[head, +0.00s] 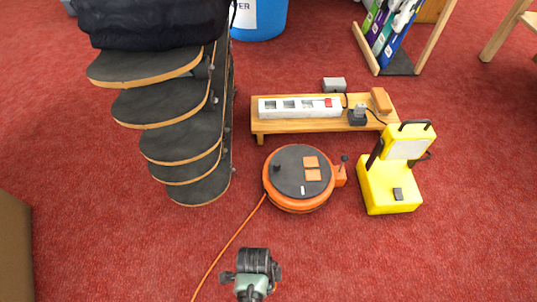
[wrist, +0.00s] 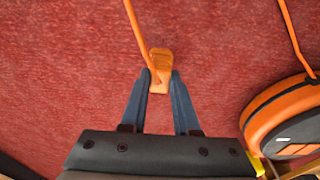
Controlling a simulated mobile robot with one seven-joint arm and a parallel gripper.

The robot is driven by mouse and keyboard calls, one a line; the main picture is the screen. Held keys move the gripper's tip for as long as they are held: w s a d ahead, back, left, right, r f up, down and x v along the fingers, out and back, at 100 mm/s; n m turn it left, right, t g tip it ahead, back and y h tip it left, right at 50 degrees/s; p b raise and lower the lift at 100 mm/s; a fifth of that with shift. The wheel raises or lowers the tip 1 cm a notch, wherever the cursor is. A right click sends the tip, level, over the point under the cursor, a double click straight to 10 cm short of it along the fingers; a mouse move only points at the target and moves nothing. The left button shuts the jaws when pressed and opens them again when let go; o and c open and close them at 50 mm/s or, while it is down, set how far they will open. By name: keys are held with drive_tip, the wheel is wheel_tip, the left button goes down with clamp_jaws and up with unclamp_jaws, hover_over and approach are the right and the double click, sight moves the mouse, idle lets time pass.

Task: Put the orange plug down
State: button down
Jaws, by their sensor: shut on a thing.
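The orange plug (wrist: 160,64) is between the two blue-grey fingertips of my gripper (wrist: 160,80) in the wrist view. My gripper is shut on it, and an orange cord runs from it towards the top edge. Red carpet lies behind the plug; I cannot tell whether the plug touches it. In the head view my arm shows at the bottom centre, but the fingertips and plug cannot be made out. The orange cable reel (head: 298,178) stands on the carpet in the middle of the head view. It also shows at the right of the wrist view (wrist: 280,112).
A low wooden bench (head: 285,126) behind the reel carries a white power strip (head: 299,107). A yellow work lamp (head: 388,187) stands right of the reel. Carpet (head: 440,255) is clear at the lower right.

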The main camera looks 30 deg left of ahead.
drive_tip(key=shift+f, duration=0.15)
drive_tip(key=shift+f, duration=0.5)
drive_tip(key=c, duration=0.7)
unclamp_jaws()
drive_tip(key=shift+o, duration=0.2)
drive_tip(key=shift+r, duration=0.15)
wheel_tip(320, 180, up, 13)
drive_tip(key=a+p, duration=0.1)
drive_tip(key=p, duration=0.7)
drive_tip(key=shift+s+p, duration=0.4)
drive_tip(key=shift+a, duration=0.1)
